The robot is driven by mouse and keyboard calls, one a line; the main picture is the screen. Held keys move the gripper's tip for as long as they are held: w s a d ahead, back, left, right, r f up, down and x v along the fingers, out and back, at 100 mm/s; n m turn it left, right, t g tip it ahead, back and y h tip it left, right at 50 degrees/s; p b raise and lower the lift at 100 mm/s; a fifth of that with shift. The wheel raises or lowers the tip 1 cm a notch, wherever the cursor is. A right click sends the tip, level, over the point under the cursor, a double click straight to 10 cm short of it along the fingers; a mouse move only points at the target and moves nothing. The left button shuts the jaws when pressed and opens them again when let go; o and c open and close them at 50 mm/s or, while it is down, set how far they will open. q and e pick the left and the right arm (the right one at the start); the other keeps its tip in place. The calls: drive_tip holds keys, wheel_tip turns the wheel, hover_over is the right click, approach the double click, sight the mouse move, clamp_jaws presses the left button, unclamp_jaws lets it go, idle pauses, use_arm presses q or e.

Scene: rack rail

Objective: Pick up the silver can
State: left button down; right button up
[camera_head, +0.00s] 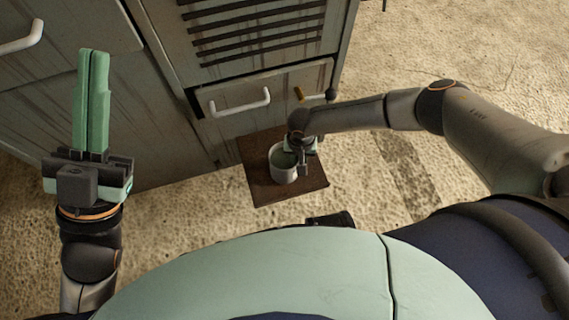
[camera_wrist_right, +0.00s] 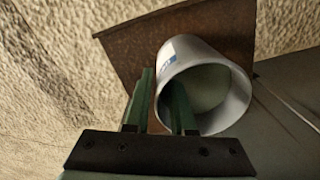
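The silver can (camera_head: 284,163) stands on a small brown board on the floor in the head view. Its open mouth faces up. In the right wrist view the can (camera_wrist_right: 238,95) shows its round mouth and part of a blue-and-white label. My right gripper (camera_head: 300,146) is at the can's rim. In the right wrist view one green finger is outside the can's wall and the other lies over its mouth, with a narrow gap between them (camera_wrist_right: 161,85). Whether they press on the wall is unclear. My left gripper (camera_head: 95,52) is shut and empty, far from the can.
The brown board (camera_head: 258,189) lies against a worn metal cabinet (camera_head: 165,150) with drawers, white handles (camera_head: 240,103) and dark slats. Bare rough floor (camera_head: 420,60) is free on the right. My own body fills the bottom of the head view.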

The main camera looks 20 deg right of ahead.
clamp_jaws()
idle(1.1)
